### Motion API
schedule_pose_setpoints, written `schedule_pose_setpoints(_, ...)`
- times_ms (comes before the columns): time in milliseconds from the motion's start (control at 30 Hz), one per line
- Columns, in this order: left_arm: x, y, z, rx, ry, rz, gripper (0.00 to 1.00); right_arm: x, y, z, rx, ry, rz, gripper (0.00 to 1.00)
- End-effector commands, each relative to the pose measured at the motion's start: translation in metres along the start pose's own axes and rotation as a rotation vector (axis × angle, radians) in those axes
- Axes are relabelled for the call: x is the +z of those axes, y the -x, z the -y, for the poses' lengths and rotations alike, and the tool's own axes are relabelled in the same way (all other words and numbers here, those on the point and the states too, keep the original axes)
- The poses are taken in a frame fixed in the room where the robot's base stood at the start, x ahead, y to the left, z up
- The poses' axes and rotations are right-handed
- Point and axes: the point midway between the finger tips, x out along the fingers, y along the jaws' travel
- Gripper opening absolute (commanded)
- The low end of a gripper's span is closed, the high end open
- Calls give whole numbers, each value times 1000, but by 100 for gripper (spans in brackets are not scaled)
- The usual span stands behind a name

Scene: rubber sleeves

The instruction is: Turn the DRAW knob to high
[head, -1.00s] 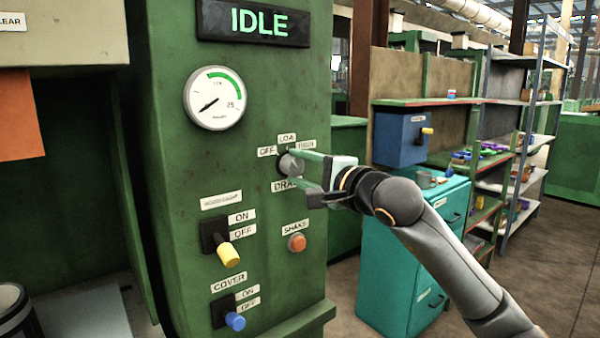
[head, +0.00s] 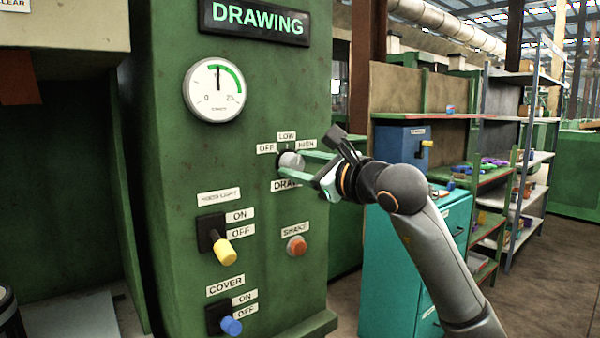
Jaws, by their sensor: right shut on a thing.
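The DRAW knob (head: 290,161) is a grey round knob on the green machine panel, with OFF, LOW and HIGH labels around its top and a DRAW label below. My right gripper (head: 293,164) is shut on the knob, its green fingers on either side of it, and its wrist is tilted. The fingers partly cover the knob and the DRAW label, and I cannot tell exactly which label the knob points to. The display (head: 256,21) reads DRAWING. The gauge (head: 214,90) needle points about straight up. My left gripper is out of view.
Below the knob are an orange SHAKE button (head: 297,245), a yellow-handled hood light switch (head: 224,250) and a blue-handled COVER switch (head: 231,325). A teal cabinet (head: 385,280) stands behind my right arm. Shelves (head: 520,155) stand farther right.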

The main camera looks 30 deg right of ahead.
Motion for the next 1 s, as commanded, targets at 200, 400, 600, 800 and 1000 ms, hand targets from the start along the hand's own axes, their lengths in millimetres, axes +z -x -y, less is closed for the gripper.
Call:
schedule_pose_setpoints(200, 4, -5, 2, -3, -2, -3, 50, -2, 0, -1, 1, -201, -2, 0)
schedule_pose_setpoints(400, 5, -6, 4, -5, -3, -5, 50, -2, 0, -1, 0, -357, -3, 0)
schedule_pose_setpoints(600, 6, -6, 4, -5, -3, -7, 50, -1, 0, -1, 1, -471, -3, 0)
schedule_pose_setpoints(800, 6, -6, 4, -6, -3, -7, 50, -2, 0, -1, 2, -536, -4, 0)
schedule_pose_setpoints(1000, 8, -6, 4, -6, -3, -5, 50, -2, 0, -1, 2, -560, -5, 0)
